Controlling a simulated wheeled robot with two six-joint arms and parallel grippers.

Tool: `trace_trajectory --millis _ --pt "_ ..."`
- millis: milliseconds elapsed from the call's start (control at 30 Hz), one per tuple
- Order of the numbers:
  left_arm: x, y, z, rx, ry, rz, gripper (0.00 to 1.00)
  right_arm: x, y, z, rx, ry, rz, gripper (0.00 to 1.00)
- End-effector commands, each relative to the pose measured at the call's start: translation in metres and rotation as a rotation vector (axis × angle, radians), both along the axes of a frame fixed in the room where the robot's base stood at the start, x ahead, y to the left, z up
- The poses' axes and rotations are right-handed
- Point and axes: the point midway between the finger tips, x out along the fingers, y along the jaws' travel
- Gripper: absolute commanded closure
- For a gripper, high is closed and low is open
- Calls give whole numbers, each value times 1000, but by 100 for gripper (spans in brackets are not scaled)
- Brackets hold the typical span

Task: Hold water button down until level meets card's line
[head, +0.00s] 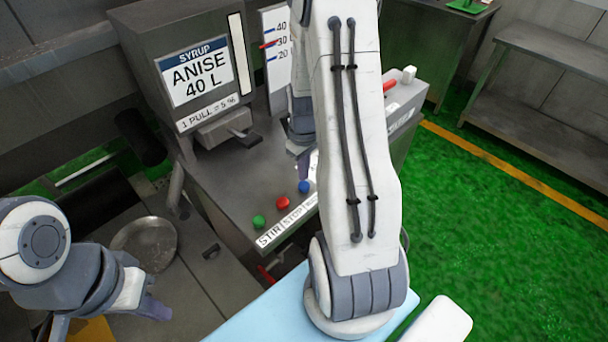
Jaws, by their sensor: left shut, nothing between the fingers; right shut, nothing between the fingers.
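The blue button (304,186) is at the right end of the row on the console, beside the red button (283,202) and green button (258,221). Its label is mostly hidden. My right gripper (303,172) is shut and points down just above or on the blue button; I cannot tell if it touches. The card (197,74) reads "ANISE 40 L". My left gripper (153,307) is shut and empty at the lower left.
A lever (245,138) juts from the syrup box, labelled "1 PULL = 5 %". A round metal pan (144,243) lies left of the console. A steel table (550,75) stands at the right, with open green floor (500,240) before it.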

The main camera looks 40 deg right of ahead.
Motion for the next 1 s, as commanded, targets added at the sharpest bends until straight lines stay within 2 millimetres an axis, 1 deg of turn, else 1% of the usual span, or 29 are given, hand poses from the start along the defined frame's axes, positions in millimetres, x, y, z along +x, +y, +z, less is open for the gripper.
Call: trace_trajectory --millis 100,200,333,600,667,867,1000 --pt "0 0 5 0 0 0 100 -1 0 -14 2 3 0 100" --pt "0 0 6 0 0 0 100 0 0 -21 1 2 0 100" --pt "0 0 6 0 0 0 100 0 0 -25 0 0 0 100" --pt "0 0 6 0 0 0 100 0 0 -25 0 -1 0 100" --pt "0 0 4 0 0 0 100 0 0 -27 0 0 0 100" --pt "0 0 -11 0 0 0 100 0 0 -49 0 1 0 100" --pt "0 0 -10 0 0 -1 100 -1 1 -50 2 3 0 100"
